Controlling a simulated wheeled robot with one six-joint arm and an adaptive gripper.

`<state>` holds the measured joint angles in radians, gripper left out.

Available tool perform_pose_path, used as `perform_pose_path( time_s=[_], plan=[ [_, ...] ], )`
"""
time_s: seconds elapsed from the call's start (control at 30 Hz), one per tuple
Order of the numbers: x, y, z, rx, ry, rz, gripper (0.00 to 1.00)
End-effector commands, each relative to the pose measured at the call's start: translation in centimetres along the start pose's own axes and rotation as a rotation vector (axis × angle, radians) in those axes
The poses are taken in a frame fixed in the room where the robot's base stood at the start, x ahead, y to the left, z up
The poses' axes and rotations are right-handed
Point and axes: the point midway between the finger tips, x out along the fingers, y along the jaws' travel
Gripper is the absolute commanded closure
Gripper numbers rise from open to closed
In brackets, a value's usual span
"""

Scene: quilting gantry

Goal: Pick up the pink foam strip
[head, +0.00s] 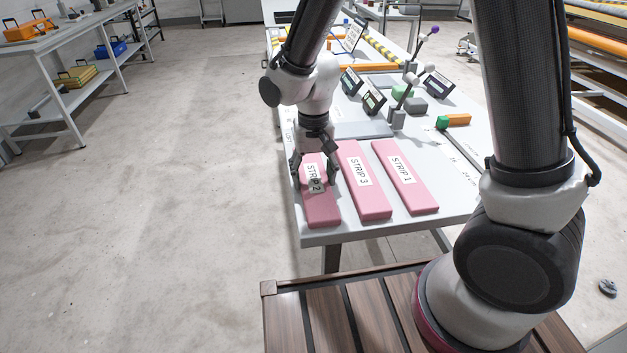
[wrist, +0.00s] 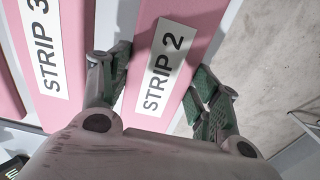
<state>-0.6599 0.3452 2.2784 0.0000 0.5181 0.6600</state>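Three pink foam strips lie side by side on the light table, each with a white label: STRIP 2 (head: 322,214) at the left, STRIP 3 (head: 374,203) in the middle and STRIP 1 (head: 418,198) at the right. My gripper (head: 315,181) is down over STRIP 2, its fingers apart on either side of it. In the wrist view STRIP 2 (wrist: 187,12) runs between the open fingers (wrist: 163,72). I cannot tell whether the fingers touch its sides. STRIP 3 (wrist: 88,30) lies to the left, beside the left finger.
The table (head: 395,228) ends just in front of the strips and left of STRIP 2. Behind stand small display units (head: 373,101), grey and green blocks (head: 415,106) and an orange-green piece (head: 455,120). A side bench (head: 60,42) stands far left. Open floor lies between.

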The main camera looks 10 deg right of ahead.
Motion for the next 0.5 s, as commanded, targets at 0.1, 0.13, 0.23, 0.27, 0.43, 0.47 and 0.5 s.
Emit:
perform_pose_path(
  time_s=[0.1, 0.13, 0.23, 0.27, 0.43, 0.47, 0.5],
  plan=[
    [0.0, 0.0, 0.0, 0.000, 0.000, 0.000, 0.49],
    [0.0, 0.0, 0.0, 0.000, 0.000, 0.000, 0.49],
    [0.0, 0.0, 0.0, 0.000, 0.000, 0.000, 0.49],
    [0.0, 0.0, 0.0, 0.000, 0.000, 0.000, 0.49],
    [-0.9, -0.1, -0.1, 0.000, 0.003, -0.003, 0.49],
    [-1.3, -0.1, -0.1, 0.000, 0.004, -0.003, 0.49],
    [-2.0, -0.1, -0.1, 0.000, 0.005, -0.004, 0.49]
  ],
)
